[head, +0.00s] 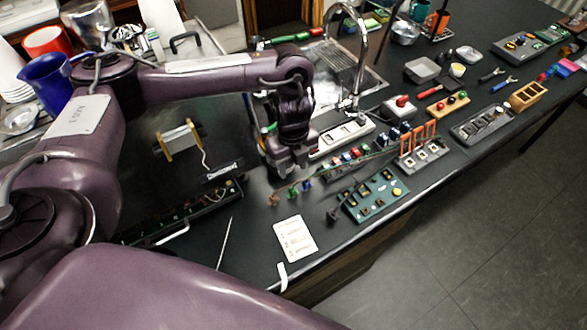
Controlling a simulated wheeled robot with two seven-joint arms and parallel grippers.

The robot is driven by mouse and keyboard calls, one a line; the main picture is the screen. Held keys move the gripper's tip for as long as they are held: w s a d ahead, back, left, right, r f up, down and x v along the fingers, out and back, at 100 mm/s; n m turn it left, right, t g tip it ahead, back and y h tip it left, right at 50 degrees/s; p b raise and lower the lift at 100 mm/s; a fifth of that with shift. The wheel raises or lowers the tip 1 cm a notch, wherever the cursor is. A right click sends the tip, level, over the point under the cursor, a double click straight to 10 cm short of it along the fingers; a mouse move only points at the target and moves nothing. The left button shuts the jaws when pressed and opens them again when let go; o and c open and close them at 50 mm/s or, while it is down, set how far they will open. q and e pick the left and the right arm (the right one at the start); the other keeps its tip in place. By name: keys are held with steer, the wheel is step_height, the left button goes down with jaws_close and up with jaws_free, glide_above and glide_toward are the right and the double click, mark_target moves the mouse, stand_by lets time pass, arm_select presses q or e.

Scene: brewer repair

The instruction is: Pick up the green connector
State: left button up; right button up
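The green connector (293,191) is a small piece on the dark bench, between a reddish-brown connector (274,199) and a blue connector (306,185). My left gripper (296,168) points down just behind and above these connectors, close to the green one but apart from it. Its fingers look spread, with nothing visible between them. My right gripper is not in view.
A white printed card (295,238) lies in front of the connectors. A green board (374,194) with slots and a yellow knob lies to the right. A sink with a tap (357,55) is behind. A thin rod (224,243) lies left of the card.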

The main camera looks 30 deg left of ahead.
mark_target(292, 188)
arm_select(q)
steer(key=shift+s+d+f+b, duration=0.15)
steer(key=shift+s+d+f, duration=0.1)
steer(key=shift+s+f, duration=0.3)
steer(key=shift+s+d+f+b, duration=0.15)
steer(key=shift+s+d+f, duration=0.1)
steer(key=shift+s+f, duration=0.25)
steer(key=shift+w+a+f, duration=0.1)
steer(key=shift+f, duration=0.5)
steer(key=shift+w+a+f, duration=0.1)
steer(key=shift+f, duration=0.5)
step_height(292, 188, down, 2)
steer(key=shift+w+f, duration=0.1)
steer(key=shift+f, duration=0.2)
steer(key=shift+c, duration=2.2)
jaws_close()
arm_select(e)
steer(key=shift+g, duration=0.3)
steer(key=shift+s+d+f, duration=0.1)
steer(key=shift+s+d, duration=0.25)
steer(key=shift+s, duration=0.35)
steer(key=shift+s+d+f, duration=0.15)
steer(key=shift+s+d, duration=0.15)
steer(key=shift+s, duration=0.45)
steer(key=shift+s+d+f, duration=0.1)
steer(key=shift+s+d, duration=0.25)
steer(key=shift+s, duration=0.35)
